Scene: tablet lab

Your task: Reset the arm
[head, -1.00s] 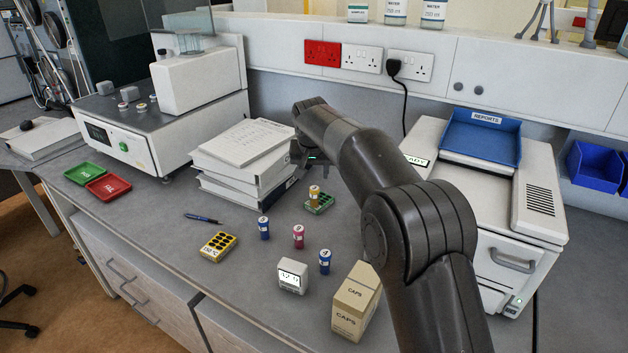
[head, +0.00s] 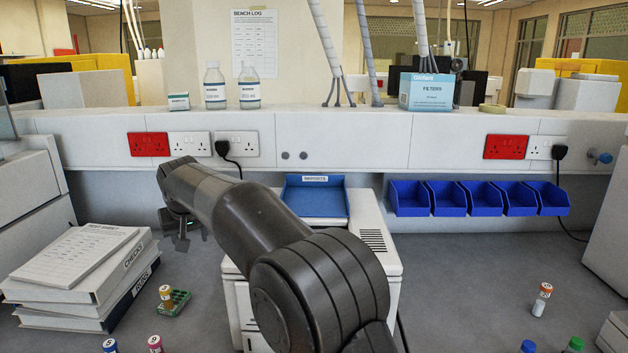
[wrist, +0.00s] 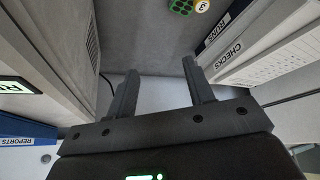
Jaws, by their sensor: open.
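My arm reaches forward over the bench. My gripper (head: 182,235) is at its far end, raised between the stack of binders and the white machine with the blue reports tray. In the wrist view my gripper (wrist: 160,82) shows two dark fingers spread apart with nothing between them. A small green rack (head: 178,305) with an orange-capped vial (head: 166,293) beside or in it stands on the bench on the near side of the gripper. Both also show at the top of the wrist view, the rack (wrist: 181,7) and the vial (wrist: 202,5), apart from the fingers.
The binder stack (head: 75,285) is left of the gripper, and the white machine (head: 385,250) with its blue tray (head: 316,200) is right. Blue bins (head: 408,198) hang at the back right. The bench (head: 470,285) is largely clear at right.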

